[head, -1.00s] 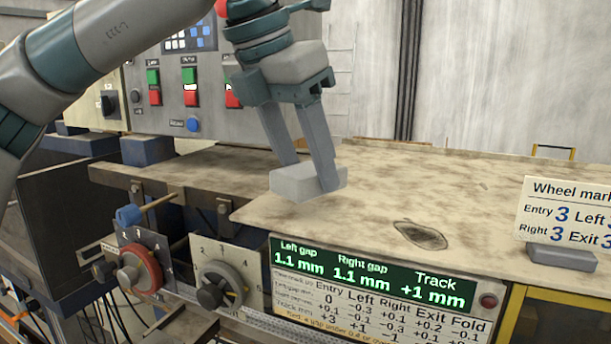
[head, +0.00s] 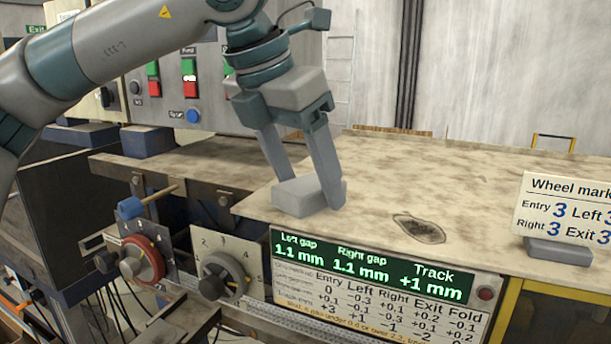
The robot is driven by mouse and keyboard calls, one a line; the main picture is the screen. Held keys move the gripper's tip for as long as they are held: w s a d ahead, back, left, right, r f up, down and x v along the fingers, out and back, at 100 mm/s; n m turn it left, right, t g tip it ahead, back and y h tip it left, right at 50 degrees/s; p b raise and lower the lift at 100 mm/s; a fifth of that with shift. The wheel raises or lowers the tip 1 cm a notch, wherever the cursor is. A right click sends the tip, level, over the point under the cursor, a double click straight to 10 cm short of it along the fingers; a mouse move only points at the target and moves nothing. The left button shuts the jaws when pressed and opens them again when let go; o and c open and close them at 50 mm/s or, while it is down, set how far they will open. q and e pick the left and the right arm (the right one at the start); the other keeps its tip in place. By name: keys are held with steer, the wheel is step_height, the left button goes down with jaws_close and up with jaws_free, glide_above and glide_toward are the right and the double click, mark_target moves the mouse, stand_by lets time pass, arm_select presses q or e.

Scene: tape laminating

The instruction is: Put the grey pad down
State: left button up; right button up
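The grey pad (head: 300,198) is a small light-grey block in the middle of the head view. It is at the left part of the mottled tabletop (head: 470,185), near its front-left edge. It appears to touch the surface, though a small gap cannot be ruled out. My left gripper (head: 308,190) comes down from above with its two fingers on either side of the pad, shut on it. The fingers partly cover the pad. My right gripper is not in view.
A dark oval mark (head: 419,228) lies on the tabletop right of the pad. A "Wheel mark" card (head: 568,208) stands at the right. A gap display (head: 368,267) and two dials (head: 142,262) are on the front below. The tabletop's middle is clear.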

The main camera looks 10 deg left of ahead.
arm_select(q)
steer(key=shift+r, duration=0.2)
steer(key=shift+s+a+r, duration=0.1)
steer(key=shift+s+r, duration=0.05)
steer(key=shift+r, duration=0.25)
steer(key=b+v, duration=0.3)
steer(key=v, duration=0.8)
